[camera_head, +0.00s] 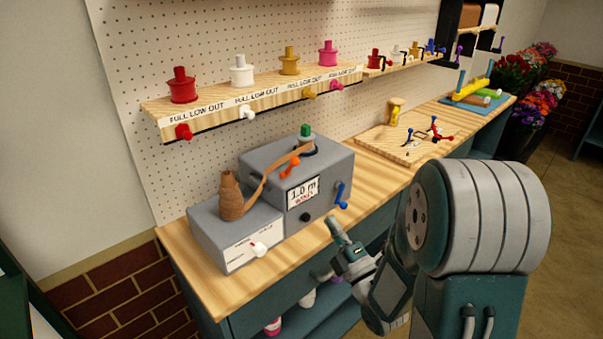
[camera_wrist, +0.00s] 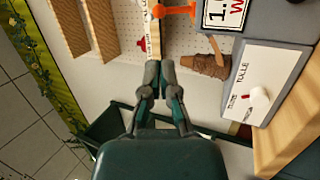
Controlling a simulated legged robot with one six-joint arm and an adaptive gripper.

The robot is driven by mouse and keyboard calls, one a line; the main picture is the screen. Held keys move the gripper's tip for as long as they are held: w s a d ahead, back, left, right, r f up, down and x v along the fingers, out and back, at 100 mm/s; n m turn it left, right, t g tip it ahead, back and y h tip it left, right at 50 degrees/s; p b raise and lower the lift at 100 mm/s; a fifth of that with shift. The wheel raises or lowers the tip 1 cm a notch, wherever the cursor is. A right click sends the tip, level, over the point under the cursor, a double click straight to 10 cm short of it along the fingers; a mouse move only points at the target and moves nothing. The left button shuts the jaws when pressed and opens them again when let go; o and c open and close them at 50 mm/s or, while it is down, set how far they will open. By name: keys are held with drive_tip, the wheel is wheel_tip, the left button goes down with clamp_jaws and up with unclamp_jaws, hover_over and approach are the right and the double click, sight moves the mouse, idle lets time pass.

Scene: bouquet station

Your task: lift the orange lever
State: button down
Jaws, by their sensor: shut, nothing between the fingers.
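The orange lever (camera_head: 290,167) sticks out from the front of the grey machine (camera_head: 325,168), left of the "1.0 m" label. In the wrist view the orange lever (camera_wrist: 176,11) shows at the top edge, partly cut off, beyond my fingertips. My gripper (camera_head: 334,224) is in front of the bench, below and to the right of the lever and apart from it. In the wrist view my gripper (camera_wrist: 159,67) has its fingers together with nothing between them.
A blue crank (camera_head: 341,195) and a black knob (camera_head: 306,217) are on the machine's front. A shelf (camera_head: 262,95) with coloured spools hangs above.

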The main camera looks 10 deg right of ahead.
sight(297, 165)
drive_tip(key=x, duration=1.4)
drive_tip(key=shift+r, duration=0.2)
